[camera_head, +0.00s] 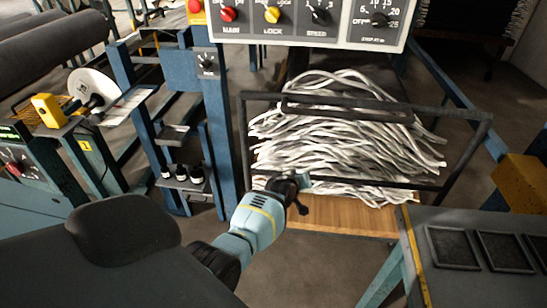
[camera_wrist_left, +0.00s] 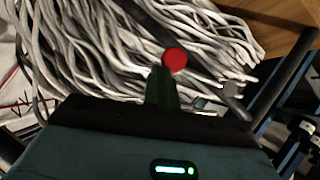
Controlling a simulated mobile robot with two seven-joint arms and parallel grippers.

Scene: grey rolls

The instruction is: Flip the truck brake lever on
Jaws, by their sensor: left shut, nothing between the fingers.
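The truck appears to be the black-framed cart (camera_head: 468,150) with a wooden deck (camera_head: 350,216), loaded with grey strands. My left gripper (camera_head: 301,184) is at the front left of its frame, in front of the strands. In the left wrist view, the gripper (camera_wrist_left: 164,78) is shut and empty. A round red knob (camera_wrist_left: 174,60) shows right at its fingertips; I cannot tell whether they touch or whether it is the brake lever's end. No red knob shows there in the head view. The lever's position cannot be made out. My right gripper is out of view.
A control panel (camera_head: 345,32) with knobs hangs above the cart. A blue post (camera_head: 217,125) stands left of it. A dark table (camera_head: 470,290) with square recesses is at the right front. Bare floor (camera_head: 320,268) lies before the deck.

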